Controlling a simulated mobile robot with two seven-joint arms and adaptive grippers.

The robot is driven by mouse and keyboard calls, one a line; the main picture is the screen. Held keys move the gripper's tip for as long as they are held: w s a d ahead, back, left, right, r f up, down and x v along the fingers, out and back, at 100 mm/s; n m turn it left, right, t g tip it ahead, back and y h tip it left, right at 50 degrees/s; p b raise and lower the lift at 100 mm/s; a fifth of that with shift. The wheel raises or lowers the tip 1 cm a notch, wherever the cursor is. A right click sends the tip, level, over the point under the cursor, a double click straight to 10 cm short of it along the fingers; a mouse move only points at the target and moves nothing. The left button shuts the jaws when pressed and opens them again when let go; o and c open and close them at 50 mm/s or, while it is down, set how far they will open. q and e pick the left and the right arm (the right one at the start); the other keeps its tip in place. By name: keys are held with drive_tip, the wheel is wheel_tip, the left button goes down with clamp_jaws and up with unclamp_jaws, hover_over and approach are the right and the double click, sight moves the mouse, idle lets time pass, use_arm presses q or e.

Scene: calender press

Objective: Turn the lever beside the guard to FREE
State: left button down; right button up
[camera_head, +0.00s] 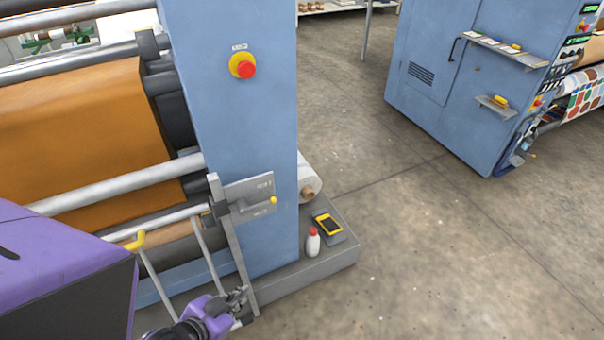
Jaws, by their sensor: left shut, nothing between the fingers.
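A grey plate (247,192) is fixed to the blue press column. On it a short lever with a yellow knob (272,201) points right, close to level. One small label sits above the lever and one below it; both are too small to read. The guard (238,250), a frame of grey bars with a yellow handle (136,241), stands left of the lever, in front of the rollers. My left gripper (241,296) is shut and empty, well below the lever near the guard's lower right end. My right gripper is out of view.
A red stop button (248,70) sits higher on the blue column (225,120). A white bottle (313,243) and a yellow-and-black device (327,226) stand on the grey base ledge (335,255). Open concrete floor (420,250) lies to the right, before another blue machine (460,90).

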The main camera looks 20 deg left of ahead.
use_arm(q)
drive_tip(key=w+a+r+m, duration=0.1)
drive_tip(key=w+r+m, duration=0.3)
drive_tip(key=r, duration=0.7)
drive_tip(key=w+a+r+m+t+h, duration=0.1)
drive_tip(key=w+r+m, duration=0.2)
drive_tip(key=w+r, duration=0.5)
wheel_tip(320, 180, up, 3)
drive_tip(key=shift+w+a+f+m+h, duration=0.1)
drive_tip(key=shift+w+a+m+h, duration=0.1)
drive_tip(key=shift+w+m+h, duration=0.15)
drive_tip(key=b, duration=0.2)
hover_over(267, 202)
drive_tip(key=s+d, duration=0.4)
wheel_tip(267, 202, down, 6)
drive_tip(key=a+f, duration=0.1)
drive_tip(key=w+a+f, duration=0.1)
drive_tip(key=f, duration=0.1)
drive_tip(key=shift+w+a+f, duration=0.1)
